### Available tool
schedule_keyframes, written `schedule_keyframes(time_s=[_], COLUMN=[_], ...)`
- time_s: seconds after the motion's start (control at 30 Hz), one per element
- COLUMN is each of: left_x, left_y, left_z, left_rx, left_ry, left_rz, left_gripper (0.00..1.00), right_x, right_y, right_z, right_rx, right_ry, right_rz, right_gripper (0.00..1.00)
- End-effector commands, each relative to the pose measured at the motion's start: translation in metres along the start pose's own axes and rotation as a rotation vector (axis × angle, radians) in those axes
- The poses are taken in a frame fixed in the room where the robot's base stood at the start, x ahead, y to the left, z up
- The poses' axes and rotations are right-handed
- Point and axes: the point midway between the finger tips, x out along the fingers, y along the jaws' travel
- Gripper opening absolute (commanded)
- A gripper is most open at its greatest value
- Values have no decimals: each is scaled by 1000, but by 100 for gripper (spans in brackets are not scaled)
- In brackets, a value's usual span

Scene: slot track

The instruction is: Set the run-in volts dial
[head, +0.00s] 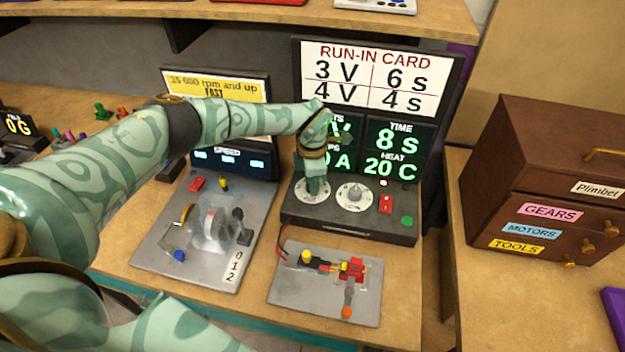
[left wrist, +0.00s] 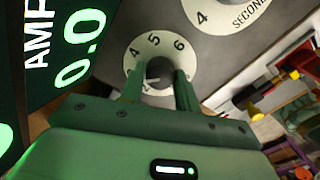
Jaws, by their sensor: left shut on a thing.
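The volts dial (head: 313,191) is the left of two pale round dials on the black run-in box (head: 350,230). My left gripper (head: 313,180) points down onto it and covers part of it. In the left wrist view the dial face (left wrist: 154,46) shows 4, 5 and 6, and my left gripper's fingers (left wrist: 158,88) are shut on its knob, one finger on each side. The run-in card (head: 375,77) reads 3 V 6 s, then 4 V 4 s. The volts reading on the display is mostly hidden by my arm. My right gripper is not in view.
The seconds dial (head: 355,196) sits just right, with a red switch (head: 386,203) and green button (head: 407,221). The display (head: 396,150) reads 8 s and 20 C. A motor plate (head: 327,284) lies in front; a speed rig (head: 207,232) stands left. A brown drawer chest (head: 545,180) stands right.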

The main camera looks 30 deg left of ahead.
Motion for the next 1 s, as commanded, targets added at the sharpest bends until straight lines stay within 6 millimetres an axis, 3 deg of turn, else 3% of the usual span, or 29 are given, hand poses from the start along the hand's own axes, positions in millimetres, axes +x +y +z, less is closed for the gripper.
schedule_keyframes(time_s=[0.03,0.1,0.47,0.57,1.0], left_x=[-1,-1,-7,-23,-135], left_y=[1,1,1,1,2], left_z=[1,0,0,1,0], left_rx=[0,1,1,2,0], left_ry=[-2,-2,-2,-3,-3], left_rz=[3,3,2,4,5], left_gripper=[38,54,54,54,54], right_x=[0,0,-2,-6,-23], right_y=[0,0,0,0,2], right_z=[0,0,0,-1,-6], right_rx=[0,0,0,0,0], right_ry=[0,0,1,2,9], right_rz=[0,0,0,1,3], right_gripper=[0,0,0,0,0])
